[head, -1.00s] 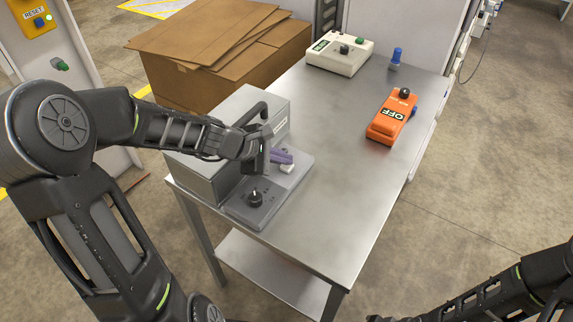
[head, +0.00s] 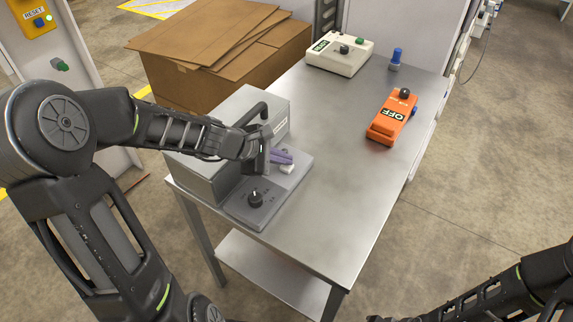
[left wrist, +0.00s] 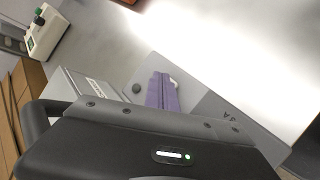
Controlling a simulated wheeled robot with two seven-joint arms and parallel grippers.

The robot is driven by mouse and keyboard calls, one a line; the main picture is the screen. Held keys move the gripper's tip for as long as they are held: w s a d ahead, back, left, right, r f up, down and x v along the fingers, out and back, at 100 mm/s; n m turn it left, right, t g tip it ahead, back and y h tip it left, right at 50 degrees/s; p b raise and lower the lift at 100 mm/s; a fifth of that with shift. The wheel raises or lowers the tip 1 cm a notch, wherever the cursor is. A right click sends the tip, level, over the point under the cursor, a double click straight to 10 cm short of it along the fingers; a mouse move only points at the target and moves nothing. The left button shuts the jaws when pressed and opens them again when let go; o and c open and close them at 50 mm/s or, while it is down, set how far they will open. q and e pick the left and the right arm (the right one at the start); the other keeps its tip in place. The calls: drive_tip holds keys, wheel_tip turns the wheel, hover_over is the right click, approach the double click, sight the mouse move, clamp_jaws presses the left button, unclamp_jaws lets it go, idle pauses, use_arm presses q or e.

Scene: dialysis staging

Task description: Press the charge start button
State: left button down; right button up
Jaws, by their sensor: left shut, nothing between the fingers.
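A grey charger-like unit (head: 205,168) stands at the near left of the steel table, with a low panel in front of its box. The panel carries a black knob (head: 255,198) and a small white button-like part (head: 287,169). I cannot read which control is charge start. My left gripper (head: 284,157) is shut and empty, its purple fingers just above or beside the white part; contact cannot be told. In the left wrist view, the purple fingers (left wrist: 162,92) hide part of the panel, and a dark round control (left wrist: 136,88) shows beside them. My right gripper is not clearly in view.
An orange device (head: 392,118) marked OFF and a blue-topped part (head: 396,58) are on the table's right. A cream control box (head: 339,57) is at its far end. Cardboard (head: 215,45) stands behind left. The steel table's middle (head: 325,190) is clear.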

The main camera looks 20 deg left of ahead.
sight(283, 167)
use_arm(q)
drive_tip(key=shift+f, duration=0.1)
idle(0.4)
drive_tip(key=shift+f+b, duration=0.35)
drive_tip(key=shift+b, duration=0.2)
drive_tip(key=shift+r+p, duration=0.35)
wheel_tip(283, 167, up, 6)
drive_tip(key=p, duration=0.5)
drive_tip(key=shift+r, duration=0.1)
idle(1.0)
